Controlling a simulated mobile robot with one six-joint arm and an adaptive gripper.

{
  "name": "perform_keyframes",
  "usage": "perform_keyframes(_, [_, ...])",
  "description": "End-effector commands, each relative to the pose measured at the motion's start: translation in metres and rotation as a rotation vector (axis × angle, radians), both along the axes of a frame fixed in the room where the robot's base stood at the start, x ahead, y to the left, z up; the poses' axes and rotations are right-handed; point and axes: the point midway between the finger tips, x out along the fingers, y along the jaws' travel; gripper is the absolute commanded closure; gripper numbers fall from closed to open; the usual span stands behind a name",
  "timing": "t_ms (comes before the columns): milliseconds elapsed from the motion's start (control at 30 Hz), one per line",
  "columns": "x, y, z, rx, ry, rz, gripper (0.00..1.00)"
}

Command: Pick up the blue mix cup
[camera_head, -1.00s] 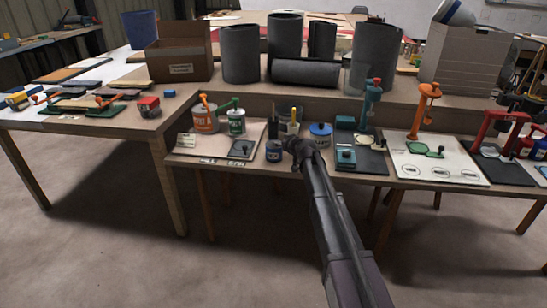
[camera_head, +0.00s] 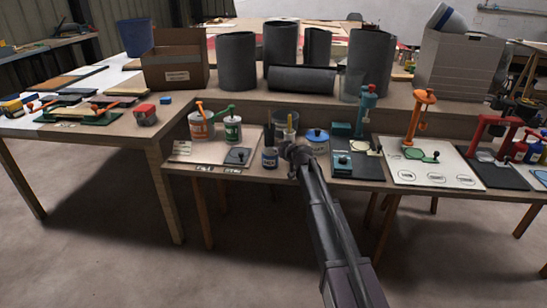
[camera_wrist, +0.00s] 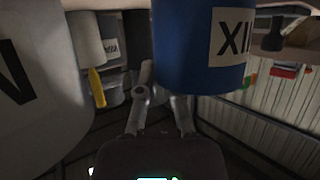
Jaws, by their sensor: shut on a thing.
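One finger shows beside the wall; the other is partly hidden by the cup. I cannot tell whether the cup's base touches the shelf.
A blue-lidded tin (camera_head: 317,135) stands close on the right. A pale can (camera_wrist: 35,70) fills the left of the wrist view. A yellow-handled tool (camera_head: 291,127) stands behind. An orange-labelled tin (camera_head: 202,125) is at left, and a teal stand (camera_head: 366,105) at right.

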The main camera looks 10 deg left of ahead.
Motion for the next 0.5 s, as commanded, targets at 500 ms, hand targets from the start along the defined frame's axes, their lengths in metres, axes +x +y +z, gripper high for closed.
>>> perform_keyframes(500, [0.0,0.001,0.024,0.0,0.0,0.001,1.0])
